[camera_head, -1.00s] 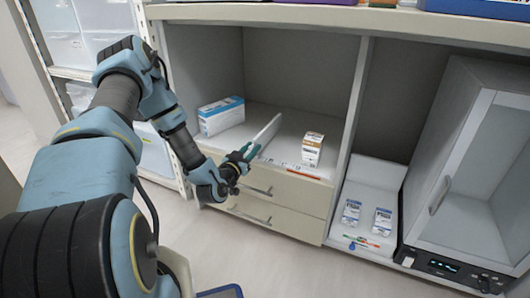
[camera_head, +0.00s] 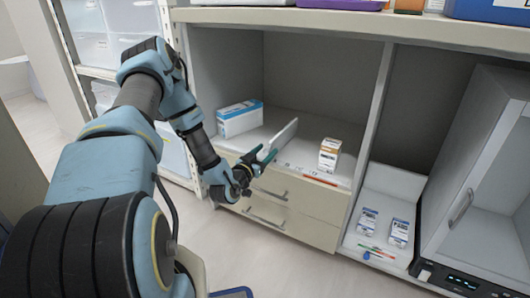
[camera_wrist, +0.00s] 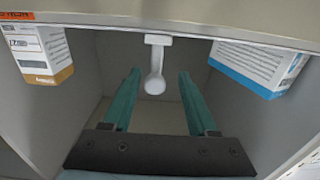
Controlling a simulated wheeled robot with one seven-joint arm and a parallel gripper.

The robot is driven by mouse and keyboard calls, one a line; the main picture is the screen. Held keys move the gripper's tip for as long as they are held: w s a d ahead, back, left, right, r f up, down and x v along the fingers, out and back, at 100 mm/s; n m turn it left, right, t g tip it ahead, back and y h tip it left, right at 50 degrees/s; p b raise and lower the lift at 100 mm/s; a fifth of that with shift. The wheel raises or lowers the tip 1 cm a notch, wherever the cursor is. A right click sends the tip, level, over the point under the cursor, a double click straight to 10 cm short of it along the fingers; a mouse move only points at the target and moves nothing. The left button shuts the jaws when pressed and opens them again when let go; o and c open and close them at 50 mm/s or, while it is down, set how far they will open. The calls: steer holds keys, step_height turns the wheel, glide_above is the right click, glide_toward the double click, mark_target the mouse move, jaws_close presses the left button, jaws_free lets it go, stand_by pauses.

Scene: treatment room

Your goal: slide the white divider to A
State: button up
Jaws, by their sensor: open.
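The white divider (camera_head: 282,138) stands upright on the shelf, between the blue-and-white box on the left and the small orange-and-white box on the right. My gripper (camera_head: 264,157) is open at the divider's front end. In the wrist view, the two teal fingers of my gripper (camera_wrist: 157,95) are apart, with the divider's rounded white end (camera_wrist: 155,84) showing in the gap ahead. I cannot tell whether either finger touches it. A marked strip (camera_head: 312,172) runs along the shelf's front edge; its letters are too small to read, so A cannot be made out.
The blue-and-white box (camera_head: 240,118) and the orange-and-white box (camera_head: 329,154) stand on the same shelf, either side of the divider. Drawers (camera_head: 282,204) lie below. An upright panel (camera_head: 371,115) bounds the bay on the right. A glass-doored cabinet (camera_head: 478,175) stands farther right.

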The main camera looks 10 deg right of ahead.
steer(key=p+v, duration=0.1)
steer(key=v, duration=1)
steer(key=shift+p, duration=0.35)
steer(key=shift+w+d, duration=0.1)
steer(key=shift+w, duration=0.05)
steer(key=w+a+r+n+g+y, duration=0.1)
steer(key=a+r+g+y, duration=0.2)
steer(key=a+y, duration=0.15)
steer(key=w+a+r+g+y, duration=0.1)
steer(key=a+r+g+y, duration=0.25)
steer(key=a, duration=0.25)
steer(key=s+a+r+n+g+y, duration=0.25)
steer(key=s+a+r, duration=0.2)
steer(key=s, duration=0.35)
steer(key=s+a+r+n+g+y, duration=0.2)
steer(key=s+a+r+n+g, duration=0.15)
steer(key=s+r, duration=0.35)
step_height(320, 180, up, 31)
steer(key=s+p, duration=0.1)
steer(key=p, duration=3.1)
steer(key=shift+d+r+t, duration=0.2)
steer(key=shift+d+t, duration=0.15)
steer(key=shift+t, duration=0.1)
